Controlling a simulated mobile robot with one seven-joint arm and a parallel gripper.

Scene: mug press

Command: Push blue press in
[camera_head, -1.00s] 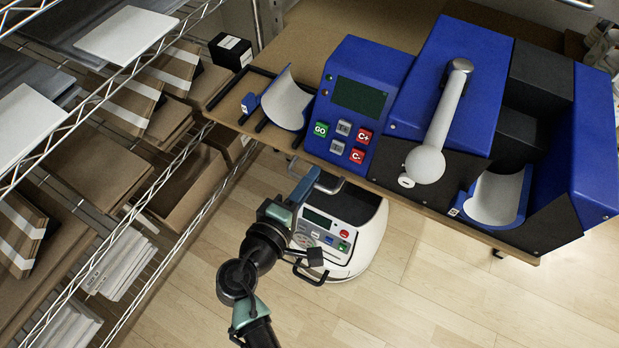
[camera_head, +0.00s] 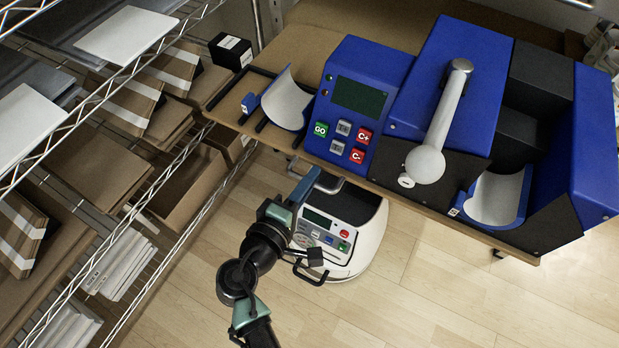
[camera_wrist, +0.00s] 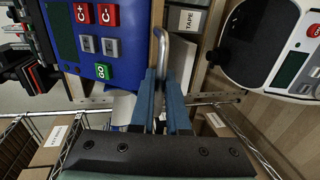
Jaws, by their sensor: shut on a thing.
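The blue press (camera_head: 412,108) stands on a brown board. It has a control box with a dark screen and buttons, a white lever, and a curved mug cradle at the right. Part of its control box (camera_wrist: 90,72) shows in the wrist view. My gripper (camera_head: 303,185) is below the board's front edge. In the wrist view, my gripper's blue fingers (camera_wrist: 163,85) are closed around the lower end of a bent metal handle (camera_wrist: 186,58). The handle (camera_head: 331,187) also shows just under the board in the head view. Its attachment is partly hidden.
A white machine (camera_head: 361,250) with a small screen stands below the board, close to my arm. A wire shelf (camera_head: 108,215) with boxes runs along the left. A loose curved cradle (camera_head: 288,100) lies at the board's left. Floor is clear at lower right.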

